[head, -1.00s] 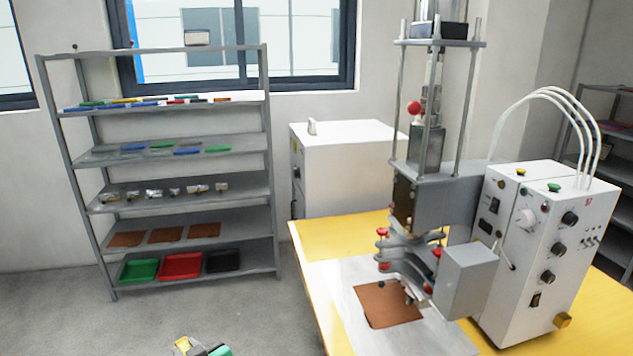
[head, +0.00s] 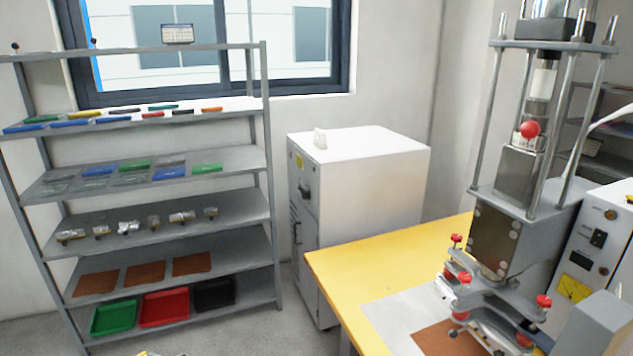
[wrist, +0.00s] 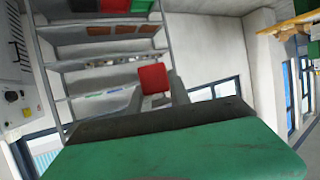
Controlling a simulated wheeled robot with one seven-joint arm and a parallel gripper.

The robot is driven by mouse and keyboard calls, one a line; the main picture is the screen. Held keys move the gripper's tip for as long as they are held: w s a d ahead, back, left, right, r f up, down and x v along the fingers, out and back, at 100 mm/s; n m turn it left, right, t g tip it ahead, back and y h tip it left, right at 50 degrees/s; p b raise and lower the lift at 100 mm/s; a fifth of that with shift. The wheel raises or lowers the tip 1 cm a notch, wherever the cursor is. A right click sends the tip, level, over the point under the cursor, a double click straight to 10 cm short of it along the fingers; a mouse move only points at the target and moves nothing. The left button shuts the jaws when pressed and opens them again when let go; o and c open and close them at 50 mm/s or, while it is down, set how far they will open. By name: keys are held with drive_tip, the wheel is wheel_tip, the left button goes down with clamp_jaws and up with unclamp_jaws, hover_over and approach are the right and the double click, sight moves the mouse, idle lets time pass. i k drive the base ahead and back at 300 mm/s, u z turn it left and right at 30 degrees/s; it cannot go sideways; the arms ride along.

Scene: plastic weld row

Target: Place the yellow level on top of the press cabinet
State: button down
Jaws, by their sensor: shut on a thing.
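The white cabinet (head: 370,155), which I take for the press cabinet, stands against the wall behind the yellow table. Its flat top is mostly bare, with a small white piece near the left edge. My gripper is shut in the wrist view (wrist: 165,85), where a red block and grey finger parts show beyond a large green surface. Only a small yellow edge of what looks like the level (head: 147,353) shows at the bottom of the head view. The rest of it is out of frame, and I cannot make it out in the wrist view.
A grey shelf rack (head: 265,150) with flat coloured pieces and trays stands left of the cabinet. The yellow table (head: 385,258) carries a tall press (head: 520,200) with a control box. Bare floor lies in front of the rack.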

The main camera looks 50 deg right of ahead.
sight(326, 156)
drive_tip(key=i, duration=1.15)
drive_tip(key=z, duration=1.6)
drive_tip(key=i, duration=1.7)
drive_tip(key=z, duration=0.05)
